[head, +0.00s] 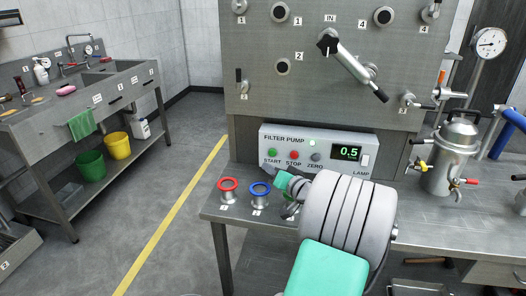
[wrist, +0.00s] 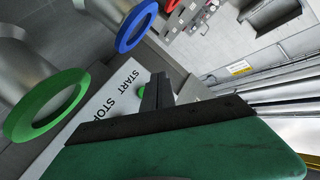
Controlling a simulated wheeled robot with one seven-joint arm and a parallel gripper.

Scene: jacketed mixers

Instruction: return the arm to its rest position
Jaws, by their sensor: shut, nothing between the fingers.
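My gripper (head: 270,171) is at the front left of the filter pump box (head: 318,137), close to its START button (head: 272,153). It is above the bench, near the blue-ringed port (head: 260,190). In the wrist view my gripper's fingers (wrist: 156,92) are together with nothing between them, in front of the START and STOP lettering. I cannot tell whether the fingertips touch the box. My arm comes in from the lower right of the head view and hides part of the bench.
A red-ringed port (head: 228,186) stands left of the blue one. A steel vessel (head: 452,155) and a gauge (head: 489,43) are at the right. A black-handled lever (head: 350,65) sticks out of the panel (head: 300,90). Open floor (head: 180,190) lies left, before the sink bench (head: 110,85).

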